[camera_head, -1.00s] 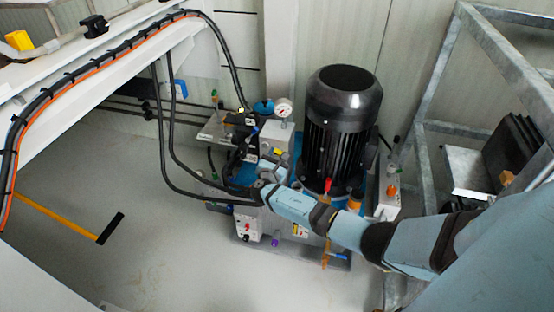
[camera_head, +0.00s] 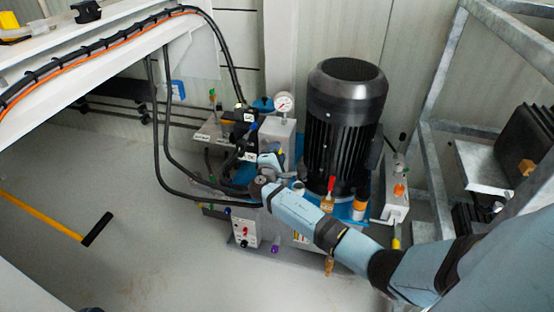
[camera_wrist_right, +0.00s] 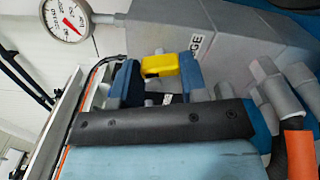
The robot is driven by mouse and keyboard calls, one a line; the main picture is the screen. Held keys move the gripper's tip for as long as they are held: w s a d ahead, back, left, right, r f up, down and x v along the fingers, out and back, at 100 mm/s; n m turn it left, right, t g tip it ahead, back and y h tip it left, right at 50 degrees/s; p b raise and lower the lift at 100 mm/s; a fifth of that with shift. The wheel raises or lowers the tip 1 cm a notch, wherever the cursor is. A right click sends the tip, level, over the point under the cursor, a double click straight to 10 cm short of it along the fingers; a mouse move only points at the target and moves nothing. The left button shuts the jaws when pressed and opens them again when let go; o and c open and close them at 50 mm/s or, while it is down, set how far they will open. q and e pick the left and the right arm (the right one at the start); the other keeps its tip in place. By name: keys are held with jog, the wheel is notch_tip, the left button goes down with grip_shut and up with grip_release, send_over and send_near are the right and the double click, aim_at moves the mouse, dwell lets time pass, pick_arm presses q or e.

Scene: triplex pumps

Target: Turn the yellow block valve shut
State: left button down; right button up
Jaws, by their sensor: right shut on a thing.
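The yellow block valve's handle (camera_wrist_right: 158,65) sits in front of a grey block marked "GAUGE" in the right wrist view. My right gripper (camera_wrist_right: 160,72) has its two blue fingers on either side of the yellow handle and is shut on it. In the head view my right gripper (camera_head: 271,161) is at the grey block below the pressure gauge, and the yellow handle is too small and covered to make out there. My left gripper is not in view.
The pressure gauge (camera_head: 284,103) stands just above the gripper. A large black motor (camera_head: 345,120) is close to its right. Black hoses (camera_head: 165,150) hang on the left. A red-handled valve (camera_head: 331,184) lies near my forearm. A metal frame (camera_head: 440,180) stands at right.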

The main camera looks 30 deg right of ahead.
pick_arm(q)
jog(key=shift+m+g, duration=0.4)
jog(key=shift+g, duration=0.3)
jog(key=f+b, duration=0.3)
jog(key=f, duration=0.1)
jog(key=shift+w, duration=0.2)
pick_arm(e)
jog(key=m, duration=0.3)
jog(key=shift+f+m, duration=0.1)
jog(key=shift+m, duration=0.3)
jog(key=o, duration=0.9)
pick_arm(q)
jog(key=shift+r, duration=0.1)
pick_arm(e)
jog(key=shift+o, duration=0.2)
